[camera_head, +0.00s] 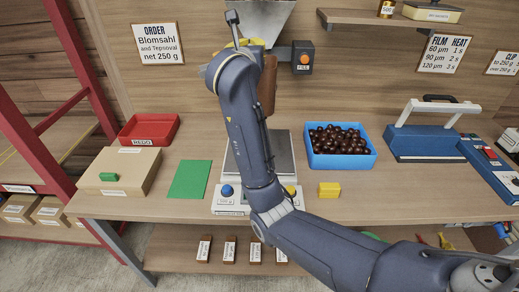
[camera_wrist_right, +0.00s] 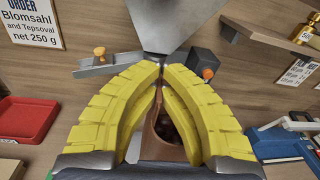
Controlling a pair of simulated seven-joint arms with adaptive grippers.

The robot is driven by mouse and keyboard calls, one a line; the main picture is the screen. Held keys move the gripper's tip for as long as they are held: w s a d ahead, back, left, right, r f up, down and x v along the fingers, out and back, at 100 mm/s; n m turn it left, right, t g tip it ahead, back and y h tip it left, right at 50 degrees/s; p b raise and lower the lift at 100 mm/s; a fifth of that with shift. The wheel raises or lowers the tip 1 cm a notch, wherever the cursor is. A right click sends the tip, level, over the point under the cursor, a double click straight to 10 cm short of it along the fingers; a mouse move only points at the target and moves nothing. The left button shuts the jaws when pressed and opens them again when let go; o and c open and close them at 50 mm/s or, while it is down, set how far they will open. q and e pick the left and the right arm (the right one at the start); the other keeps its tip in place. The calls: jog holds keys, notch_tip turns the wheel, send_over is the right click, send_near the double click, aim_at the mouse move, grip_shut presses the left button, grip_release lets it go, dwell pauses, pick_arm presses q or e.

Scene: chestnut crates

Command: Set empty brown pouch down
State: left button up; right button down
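The brown pouch (camera_head: 268,85) is mostly hidden behind my right arm in the head view, up under the metal hopper and above the scale. In the right wrist view the pouch (camera_wrist_right: 158,148) sits between the yellow fingers, mouth open towards the camera, with a dark inside I cannot make out. My right gripper (camera_wrist_right: 161,78) has its fingertips together at the pouch's upper edge, just below the hopper's spout. In the head view the right gripper (camera_head: 243,45) is partly covered by its wrist. My left gripper is not in view.
A scale (camera_head: 228,204) stands below the arm. Left of it are a green mat (camera_head: 189,180), a cardboard box (camera_head: 135,182) and a red tray (camera_head: 172,133). A blue bin (camera_head: 342,161) of chestnuts, a yellow block (camera_head: 329,189) and a blue sealer (camera_head: 425,144) stand to the right.

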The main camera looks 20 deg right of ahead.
notch_tip(320, 180, down, 20)
jog(key=a+n+y, duration=0.1)
jog(key=shift+s+a+r+t, duration=0.2)
jog(key=shift+t, duration=0.1)
dwell(0.5)
jog(key=shift+f, duration=0.1)
jog(key=c, duration=1.6)
grip_release()
jog(key=v, duration=0.7)
jog(key=shift+s, duration=0.2)
